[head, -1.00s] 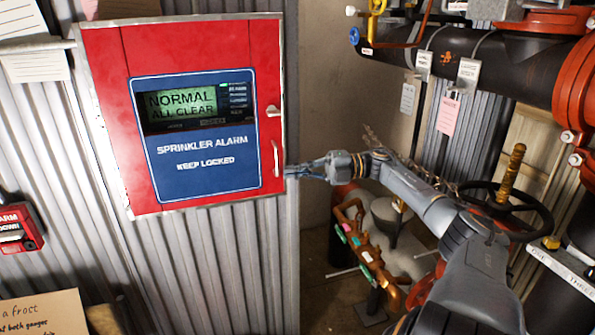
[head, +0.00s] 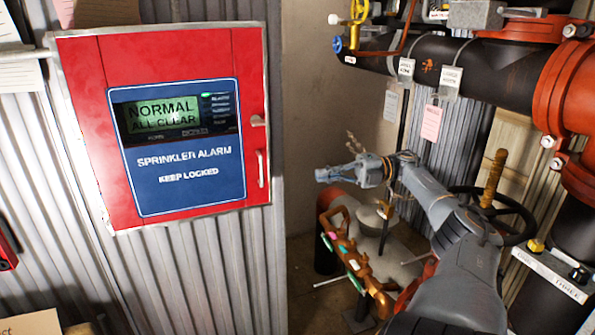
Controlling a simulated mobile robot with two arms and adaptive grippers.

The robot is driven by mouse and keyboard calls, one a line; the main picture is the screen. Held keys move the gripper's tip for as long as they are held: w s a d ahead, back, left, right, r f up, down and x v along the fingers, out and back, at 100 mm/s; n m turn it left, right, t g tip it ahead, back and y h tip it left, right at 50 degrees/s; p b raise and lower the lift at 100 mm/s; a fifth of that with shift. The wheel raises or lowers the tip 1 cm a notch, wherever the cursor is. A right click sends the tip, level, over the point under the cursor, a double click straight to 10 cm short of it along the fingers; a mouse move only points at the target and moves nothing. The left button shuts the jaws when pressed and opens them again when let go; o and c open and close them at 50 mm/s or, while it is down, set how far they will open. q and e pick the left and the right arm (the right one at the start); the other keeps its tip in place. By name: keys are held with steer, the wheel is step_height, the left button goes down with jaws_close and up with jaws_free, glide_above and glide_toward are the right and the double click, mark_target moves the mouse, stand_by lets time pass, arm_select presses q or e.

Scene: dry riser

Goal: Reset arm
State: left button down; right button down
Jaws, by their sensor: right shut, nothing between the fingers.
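My right gripper (head: 324,175) is shut and empty at the end of my right arm, which reaches in from the lower right. It hangs in free air to the right of the red sprinkler alarm cabinet (head: 85,95), apart from its handle (head: 261,169). The cabinet door is closed, and its screen (head: 165,113) reads NORMAL ALL CLEAR. My left gripper is not in view.
Black and red pipes (head: 500,72) with hanging tags run across the upper right. A black handwheel (head: 515,213) stands close behind my right arm. Copper-coloured pipework (head: 347,243) lies below the gripper. A red alarm box (head: 5,245) is at the left edge.

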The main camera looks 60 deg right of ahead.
steer(key=w+a+f+m+t+h, duration=0.25)
steer(key=w+f+m+h, duration=0.2)
steer(key=f, duration=0.35)
steer(key=w+a+f+m+t+h, duration=0.25)
steer(key=w+f+m, duration=0.25)
steer(key=f, duration=0.3)
steer(key=a+f+m+g+h, duration=0.2)
steer(key=a+f+m+h, duration=0.55)
steer(key=a+f, duration=0.35)
steer(key=s+a+f+m+g, duration=0.3)
steer(key=s+a+f, duration=0.1)
steer(key=a, duration=0.3)
steer(key=s+a+f+m+g, duration=0.3)
steer(key=s+a+f, duration=0.1)
steer(key=a, duration=0.2)
steer(key=s+a+r+m+g+y, duration=0.25)
steer(key=s+a+g, duration=0.35)
steer(key=s+a, duration=0.85)
step_height(320, 180, down, 24)
steer(key=s+g+p, duration=0.1)
steer(key=g+p, duration=0.1)
steer(key=s+d+f+p, duration=0.2)
steer(key=s+f, duration=1.2)
steer(key=s, duration=0.2)
steer(key=shift+s+d+n+g+h, duration=0.25)
steer(key=shift+s+n+g+h, duration=0.1)
steer(key=shift+s+g+h, duration=0.05)
